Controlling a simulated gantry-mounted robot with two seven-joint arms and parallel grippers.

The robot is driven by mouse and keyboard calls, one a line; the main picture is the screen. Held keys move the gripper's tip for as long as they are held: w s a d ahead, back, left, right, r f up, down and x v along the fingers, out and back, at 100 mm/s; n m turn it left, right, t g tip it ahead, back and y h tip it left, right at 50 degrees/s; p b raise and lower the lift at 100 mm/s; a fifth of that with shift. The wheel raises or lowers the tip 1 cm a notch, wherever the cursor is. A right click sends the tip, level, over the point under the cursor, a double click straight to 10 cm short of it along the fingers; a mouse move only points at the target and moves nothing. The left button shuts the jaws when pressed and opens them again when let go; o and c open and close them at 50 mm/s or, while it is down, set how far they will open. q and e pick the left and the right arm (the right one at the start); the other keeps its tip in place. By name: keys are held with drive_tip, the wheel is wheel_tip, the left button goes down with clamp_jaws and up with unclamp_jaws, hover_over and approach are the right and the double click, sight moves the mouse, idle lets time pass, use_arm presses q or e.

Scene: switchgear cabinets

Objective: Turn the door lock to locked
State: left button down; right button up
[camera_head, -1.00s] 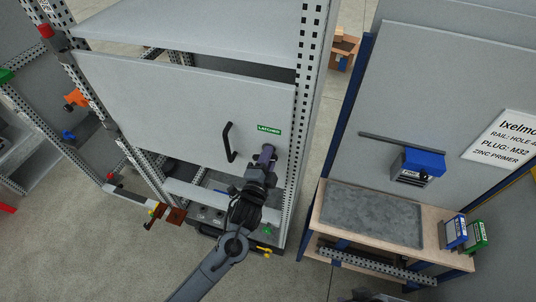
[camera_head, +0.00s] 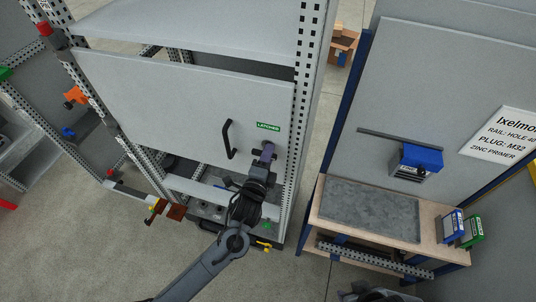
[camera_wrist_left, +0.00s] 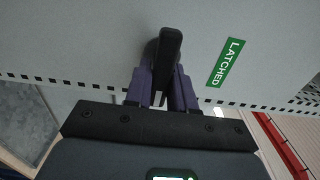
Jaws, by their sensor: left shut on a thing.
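The grey cabinet door (camera_head: 175,105) is in the head view, with a black bar handle (camera_head: 229,139) and a green LATCHED label (camera_head: 268,127) near its right edge. My left gripper (camera_head: 266,152) is at the door just below the label. In the left wrist view its purple fingers (camera_wrist_left: 162,88) are shut on a dark lock lever (camera_wrist_left: 168,52), which sticks out from the door beside the LATCHED label (camera_wrist_left: 225,62). The lock's base is mostly hidden behind the fingers. A dark part at the bottom edge may be my right arm; its gripper does not show.
A perforated cabinet post (camera_head: 307,100) runs just right of the door edge. A workbench (camera_head: 330,225) with a grey mat (camera_head: 370,210) and blue and green boxes (camera_head: 455,230) stands at the right. Open floor lies between cabinet and bench.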

use_arm(q)
drive_tip(key=c, duration=1)
unclamp_jaws()
drive_tip(key=shift+c, duration=0.2)
drive_tip(key=shift+s, duration=0.15)
drive_tip(key=b+v, duration=0.2)
drive_tip(key=v, duration=0.8)
drive_tip(key=shift+s, duration=0.25)
drive_tip(key=shift+a, duration=0.15)
